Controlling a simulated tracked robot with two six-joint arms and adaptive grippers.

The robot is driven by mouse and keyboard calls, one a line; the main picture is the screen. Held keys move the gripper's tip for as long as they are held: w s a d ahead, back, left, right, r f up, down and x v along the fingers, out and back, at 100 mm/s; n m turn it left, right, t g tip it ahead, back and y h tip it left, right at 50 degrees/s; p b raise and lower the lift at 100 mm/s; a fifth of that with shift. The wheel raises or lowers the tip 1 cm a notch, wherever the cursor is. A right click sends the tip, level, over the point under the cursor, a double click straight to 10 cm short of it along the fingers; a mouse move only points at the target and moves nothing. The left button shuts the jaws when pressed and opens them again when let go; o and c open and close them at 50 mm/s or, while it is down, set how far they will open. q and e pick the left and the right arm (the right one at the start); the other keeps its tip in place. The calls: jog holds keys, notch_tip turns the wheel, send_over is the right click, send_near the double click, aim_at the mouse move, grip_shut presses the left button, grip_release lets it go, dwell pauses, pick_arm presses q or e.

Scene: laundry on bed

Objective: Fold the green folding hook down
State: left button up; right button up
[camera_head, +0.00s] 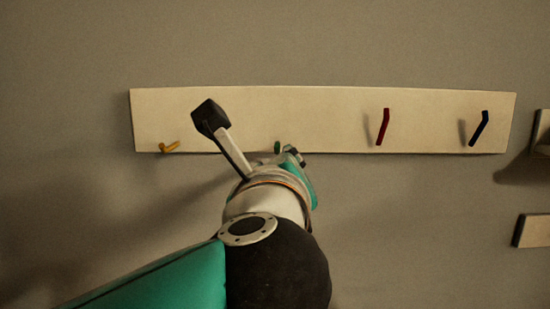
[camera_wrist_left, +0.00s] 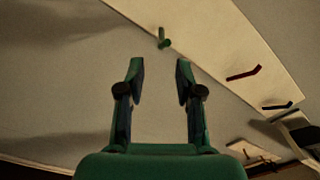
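The green hook (camera_head: 277,147) shows as a small green piece near the lower edge of the pale wall board (camera_head: 330,105), partly hidden by my left wrist in the head view. In the left wrist view the green hook (camera_wrist_left: 163,38) is short and stubby, just beyond the fingertips and roughly centred between them. I cannot tell its exact tilt. My left gripper (camera_wrist_left: 160,66) is open and empty, its two fingers apart and not touching the hook. In the head view it is mostly hidden behind my wrist. My right gripper is not in view.
A yellow hook (camera_head: 169,147) is at the board's left, sticking out low. A red hook (camera_head: 383,127) and a dark blue or black hook (camera_head: 479,128) point up on the right. Wooden pieces (camera_head: 533,231) are at the right edge.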

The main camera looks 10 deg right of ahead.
pick_arm(q)
jog(key=shift+s+a, duration=0.15)
jog(key=shift+s, duration=1)
jog(key=shift+s+a, duration=0.15)
jog(key=shift+s, duration=1)
